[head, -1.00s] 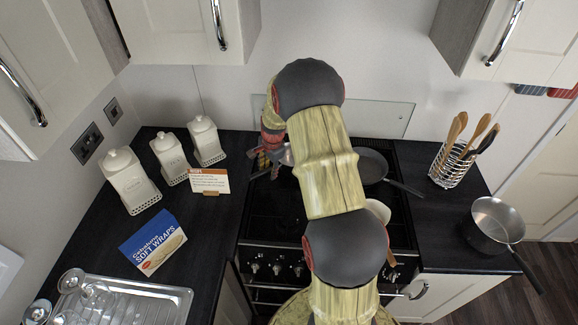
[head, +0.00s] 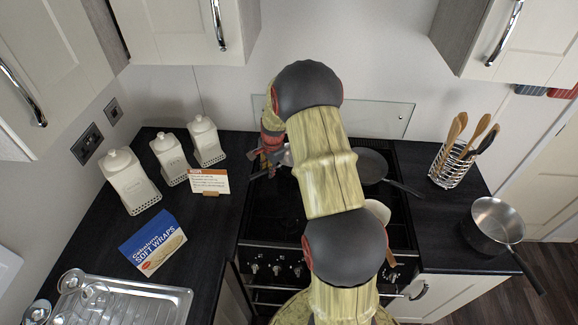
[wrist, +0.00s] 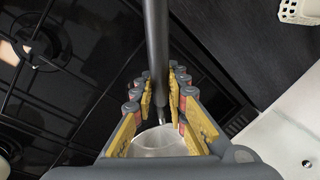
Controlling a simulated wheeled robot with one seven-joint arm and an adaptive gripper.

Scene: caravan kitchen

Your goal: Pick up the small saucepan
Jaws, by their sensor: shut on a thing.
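The small saucepan stands at the back left of the hob in the head view, where a sliver of its metal side (head: 288,157) shows beside my arm. My gripper (head: 268,157) is at its left, partly hidden by my arm. In the wrist view, my gripper (wrist: 160,88) is shut on the saucepan's dark handle (wrist: 155,35), which runs between the yellow finger pads. Part of the pale metal pan (wrist: 159,142) shows below the fingers. Whether the pan touches the hob is hidden.
A dark frying pan (head: 371,167) sits on the hob at right. A larger steel saucepan (head: 492,226) and a utensil holder (head: 452,165) stand on the right counter. White canisters (head: 131,182), a card (head: 208,180) and a wraps box (head: 152,243) are on the left counter.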

